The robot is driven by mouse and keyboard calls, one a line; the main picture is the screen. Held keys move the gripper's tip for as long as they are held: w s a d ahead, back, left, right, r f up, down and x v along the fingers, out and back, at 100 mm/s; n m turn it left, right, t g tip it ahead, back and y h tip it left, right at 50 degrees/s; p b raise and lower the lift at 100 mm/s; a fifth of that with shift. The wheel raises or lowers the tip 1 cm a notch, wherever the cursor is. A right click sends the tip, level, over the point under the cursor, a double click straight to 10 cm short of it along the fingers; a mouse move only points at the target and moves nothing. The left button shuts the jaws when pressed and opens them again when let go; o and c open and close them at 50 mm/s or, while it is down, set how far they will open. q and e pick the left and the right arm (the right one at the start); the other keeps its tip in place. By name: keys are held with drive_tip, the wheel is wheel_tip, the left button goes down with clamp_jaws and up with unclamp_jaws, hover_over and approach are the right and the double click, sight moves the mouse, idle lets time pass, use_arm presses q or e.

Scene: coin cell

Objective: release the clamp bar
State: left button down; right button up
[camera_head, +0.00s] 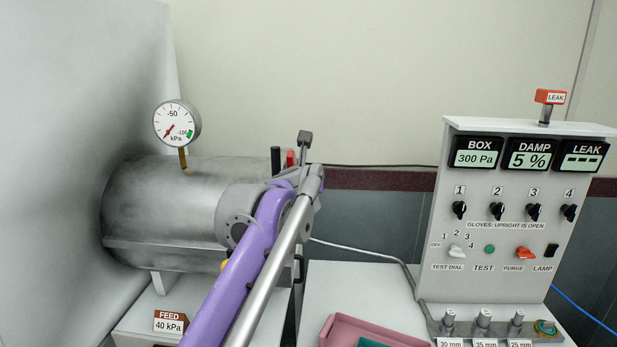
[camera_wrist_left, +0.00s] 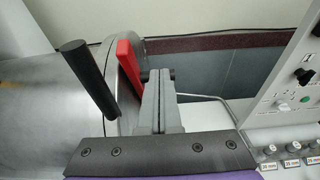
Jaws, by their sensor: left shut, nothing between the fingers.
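A steel cylindrical chamber (camera_head: 160,215) stands at the left, with a flange at its right end. A red bar (camera_wrist_left: 129,66) stands at this end, next to a black handle (camera_wrist_left: 88,78); both also show in the head view, the red bar (camera_head: 290,158) right of the black handle (camera_head: 275,160). I cannot tell for sure which is the clamp bar. My left gripper (camera_wrist_left: 161,75) is shut and empty, just right of the red bar and apart from it. A dark part shows behind its fingertips. In the head view my arm hides much of the chamber end. My right gripper is out of view.
A pressure gauge (camera_head: 176,122) rises from the chamber. A control panel (camera_head: 510,220) with displays and knobs stands at the right. A pink tray (camera_head: 345,330) lies on the white bench (camera_head: 340,280). A thin cable runs behind the bench.

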use_arm(q)
wheel_tip(320, 180, up, 8)
drive_tip(key=s, duration=0.2)
drive_tip(key=s+d+f+m+g+h, duration=0.1)
drive_tip(key=s+f+m+h, duration=0.2)
drive_tip(key=s+f+m, duration=0.7)
drive_tip(key=s+f+m+g+h, duration=0.1)
drive_tip(key=s+f+m+h, duration=0.2)
drive_tip(key=f+m, duration=0.7)
drive_tip(key=s+a+f+m+g+y, duration=0.2)
drive_tip(key=s+a+f+m, duration=0.2)
drive_tip(key=s+f, duration=0.3)
drive_tip(key=s+a+f+m+g+y, duration=0.2)
drive_tip(key=s+f+m, duration=0.4)
drive_tip(key=f, duration=0.5)
drive_tip(key=s+a+f+m+g+y, duration=0.2)
drive_tip(key=s+a+f+m, duration=0.4)
drive_tip(key=s+f, duration=0.4)
drive_tip(key=shift+s+a+g+p, duration=0.15)
drive_tip(key=shift+s+g+p, duration=0.2)
drive_tip(key=shift+g, duration=0.45)
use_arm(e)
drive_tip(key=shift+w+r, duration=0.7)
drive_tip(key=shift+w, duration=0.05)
